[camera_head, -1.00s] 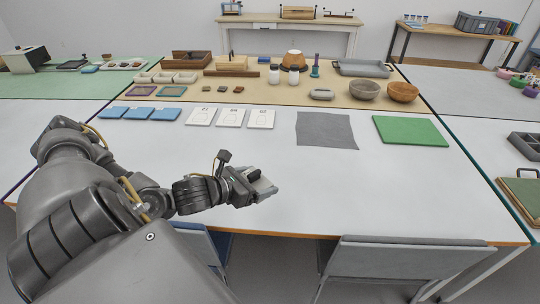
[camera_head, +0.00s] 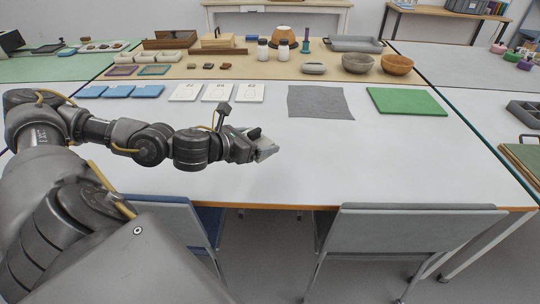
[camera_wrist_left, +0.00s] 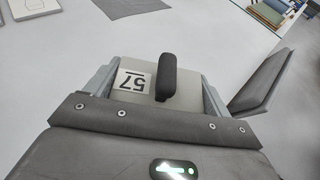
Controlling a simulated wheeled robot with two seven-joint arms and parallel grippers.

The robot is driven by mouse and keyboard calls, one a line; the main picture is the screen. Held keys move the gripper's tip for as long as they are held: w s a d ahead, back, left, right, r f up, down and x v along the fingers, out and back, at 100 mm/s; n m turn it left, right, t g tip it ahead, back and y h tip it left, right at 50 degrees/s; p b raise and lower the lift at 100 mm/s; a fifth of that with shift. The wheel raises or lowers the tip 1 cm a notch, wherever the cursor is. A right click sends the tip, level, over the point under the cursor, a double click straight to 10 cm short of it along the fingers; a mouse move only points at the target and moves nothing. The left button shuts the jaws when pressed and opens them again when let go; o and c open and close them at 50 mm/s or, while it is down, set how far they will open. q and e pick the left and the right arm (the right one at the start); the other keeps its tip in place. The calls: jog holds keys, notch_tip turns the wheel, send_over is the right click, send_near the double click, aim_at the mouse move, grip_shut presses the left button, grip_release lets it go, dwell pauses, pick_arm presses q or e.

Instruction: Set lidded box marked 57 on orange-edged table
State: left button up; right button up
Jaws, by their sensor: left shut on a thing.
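The lidded box marked 57 (camera_wrist_left: 137,82) is pale grey, with a dark handle on its lid and a white label reading 57 upside down in the left wrist view. My left gripper (camera_wrist_left: 158,76) is shut on it, one finger on each side. In the head view the box (camera_head: 267,150) shows only in part at the end of my left gripper (camera_head: 258,144), over the orange-edged table (camera_head: 400,165). This table has a white top. I cannot tell the gap between box and table top. My right gripper is not in view.
On the table's far side lie blue pads (camera_head: 117,91), white cards (camera_head: 216,92), a grey cloth (camera_head: 318,102) and a green mat (camera_head: 407,101). Two chairs (camera_head: 405,232) stand at the front edge. The front right of the table top is clear.

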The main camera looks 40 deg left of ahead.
pick_arm(q)
jog(key=shift+w+a+p, duration=0.15)
jog(key=shift+w+p, duration=0.15)
jog(key=shift+w, duration=0.1)
jog(key=w+f, duration=0.2)
send_over(270, 160)
jog(key=f, duration=0.4)
jog(key=shift+s+f, duration=0.15)
jog(key=shift+s, duration=0.05)
jog(key=shift+w+f, duration=0.15)
jog(key=shift+f, duration=0.8)
jog(key=shift+w+f, duration=0.1)
jog(key=shift+f, duration=0.85)
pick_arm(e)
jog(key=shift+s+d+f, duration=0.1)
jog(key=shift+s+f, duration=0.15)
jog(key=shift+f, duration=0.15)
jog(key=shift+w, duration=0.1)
pick_arm(q)
jog(key=o, duration=0.9)
jog(key=shift+o, duration=0.2)
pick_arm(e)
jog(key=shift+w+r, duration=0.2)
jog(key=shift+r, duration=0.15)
